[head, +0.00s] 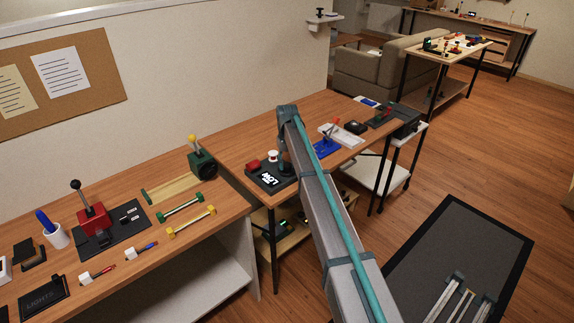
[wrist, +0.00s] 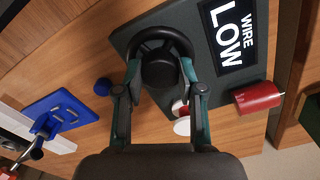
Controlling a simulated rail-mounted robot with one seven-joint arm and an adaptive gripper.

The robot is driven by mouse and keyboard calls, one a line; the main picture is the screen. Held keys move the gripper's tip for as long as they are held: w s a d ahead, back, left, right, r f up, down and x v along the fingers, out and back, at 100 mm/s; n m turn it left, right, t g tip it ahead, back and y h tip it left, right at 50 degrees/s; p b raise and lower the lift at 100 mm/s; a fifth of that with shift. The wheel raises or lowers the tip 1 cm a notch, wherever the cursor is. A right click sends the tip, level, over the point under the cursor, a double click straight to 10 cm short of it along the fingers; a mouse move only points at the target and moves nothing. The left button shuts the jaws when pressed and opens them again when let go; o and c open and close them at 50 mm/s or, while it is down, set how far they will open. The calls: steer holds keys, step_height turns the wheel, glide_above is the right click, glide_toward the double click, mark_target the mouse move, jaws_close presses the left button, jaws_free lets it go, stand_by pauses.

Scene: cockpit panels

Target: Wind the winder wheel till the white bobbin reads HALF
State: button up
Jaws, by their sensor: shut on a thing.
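The black winder wheel (wrist: 158,40) is mounted on a dark panel (wrist: 135,38) in the wrist view. My gripper (wrist: 160,76) is shut on it, with one finger on each side of its dark hub. The panel's display (wrist: 234,35) reads WIRE LOW; its LOW side also shows in the head view (head: 266,181). The white bobbin (head: 272,156) stands at the panel's back edge in the head view. In the wrist view a white disc (wrist: 182,126), probably the bobbin, is partly hidden by my right finger. My gripper in the head view (head: 287,170) covers the wheel.
A blue ball knob (wrist: 102,86) is left of the wheel. A blue device (head: 326,147) and a white unit (head: 342,135) sit further right on the table. A green device (head: 201,163) stands on the left bench.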

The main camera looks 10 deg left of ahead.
mark_target(287, 164)
steer(key=m, duration=0.4)
steer(key=shift+b, duration=0.3)
stand_by(0.4)
steer(key=o, duration=1.1)
steer(key=shift+o, duration=0.2)
steer(key=shift+r, duration=0.1)
step_height(287, 164, up, 12)
